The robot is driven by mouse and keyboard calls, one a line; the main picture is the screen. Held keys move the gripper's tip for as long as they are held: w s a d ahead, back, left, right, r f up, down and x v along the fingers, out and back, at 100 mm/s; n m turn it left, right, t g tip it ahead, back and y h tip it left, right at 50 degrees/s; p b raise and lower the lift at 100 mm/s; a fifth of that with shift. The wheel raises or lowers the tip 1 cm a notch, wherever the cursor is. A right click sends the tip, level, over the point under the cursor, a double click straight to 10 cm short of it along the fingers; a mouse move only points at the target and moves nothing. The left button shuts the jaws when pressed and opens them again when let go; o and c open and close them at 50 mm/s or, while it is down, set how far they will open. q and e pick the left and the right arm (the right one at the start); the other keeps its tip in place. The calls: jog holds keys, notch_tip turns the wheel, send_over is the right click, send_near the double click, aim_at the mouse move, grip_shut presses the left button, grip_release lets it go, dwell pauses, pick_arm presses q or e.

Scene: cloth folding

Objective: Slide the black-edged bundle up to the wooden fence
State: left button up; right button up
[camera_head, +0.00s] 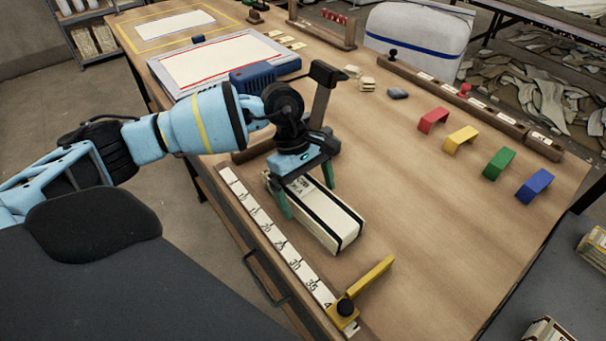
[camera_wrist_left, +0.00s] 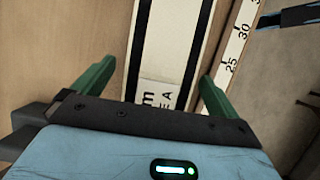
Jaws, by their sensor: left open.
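The black-edged bundle (camera_head: 333,215) is a long pale block with black stripes along its edges and dark lettering near its far end. It lies flat on the table beside the ruler. In the left wrist view the bundle (camera_wrist_left: 168,50) runs between my fingers. My left gripper (camera_head: 307,197) is open and straddles the bundle near its far end, one green finger on each side. In the left wrist view my left gripper (camera_wrist_left: 155,82) shows a gap to the left finger; the right finger is close to the bundle. A low wooden fence (camera_head: 240,156) shows partly behind my wrist. My right gripper is out of view.
A white ruler (camera_head: 275,236) runs along the near table edge, with a yellow stop (camera_head: 370,278) at its near end. Red (camera_head: 433,120), yellow (camera_head: 461,139), green (camera_head: 498,163) and blue (camera_head: 535,185) blocks stand at right before a long wooden rail (camera_head: 470,104). The table right of the bundle is clear.

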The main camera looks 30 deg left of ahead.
pick_arm(q)
jog(key=shift+x, duration=0.85)
jog(key=c, duration=1.2)
jog(key=shift+w+a, duration=0.1)
jog(key=shift+a, duration=0.05)
